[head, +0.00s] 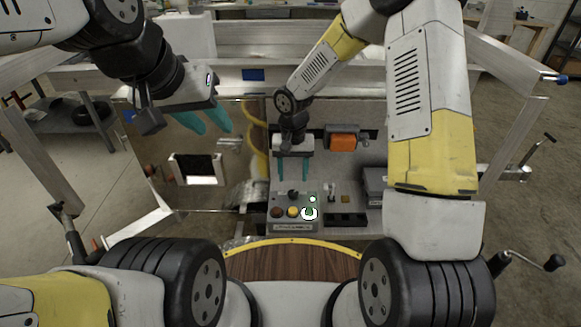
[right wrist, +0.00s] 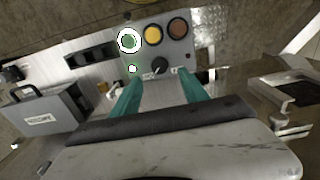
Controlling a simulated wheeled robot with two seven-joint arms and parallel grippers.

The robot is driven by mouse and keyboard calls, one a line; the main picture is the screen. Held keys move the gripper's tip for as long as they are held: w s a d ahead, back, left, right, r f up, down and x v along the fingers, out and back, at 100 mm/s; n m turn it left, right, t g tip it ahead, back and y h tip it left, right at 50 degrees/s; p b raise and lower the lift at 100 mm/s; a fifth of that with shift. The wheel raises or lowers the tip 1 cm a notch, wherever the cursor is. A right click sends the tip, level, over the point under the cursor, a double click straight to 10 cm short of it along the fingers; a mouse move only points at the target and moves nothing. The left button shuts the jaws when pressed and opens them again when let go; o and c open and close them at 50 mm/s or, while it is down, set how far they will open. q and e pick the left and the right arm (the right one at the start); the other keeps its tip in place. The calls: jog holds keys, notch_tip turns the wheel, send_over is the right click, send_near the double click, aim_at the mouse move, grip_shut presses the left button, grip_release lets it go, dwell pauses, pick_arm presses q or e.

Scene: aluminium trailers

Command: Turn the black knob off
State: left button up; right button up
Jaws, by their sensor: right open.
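The black knob (head: 293,194) sits on the top of a grey control box (head: 275,226). In the right wrist view the knob (right wrist: 161,66) is just past the fingertips and roughly centred between them. A light mark shows on the knob, but I cannot read its setting. My right gripper (head: 293,178) has its teal fingers apart, pointing down above the knob; its fingers (right wrist: 161,78) look empty and not touching the knob. My left gripper (head: 214,130) is open and empty, up and to the left of the box.
A green button (right wrist: 129,40), a yellow button (right wrist: 153,34) and a red-brown button (right wrist: 178,27) share the box face. An orange box (head: 343,142) stands behind to the right. A dark grey case (head: 374,183) stands right of the control box. Metal trailer rails surround the area.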

aim_at(293, 192)
notch_tip(293, 192, down, 7)
jog(key=shift+r, duration=0.1)
dwell(0.3)
grip_shut()
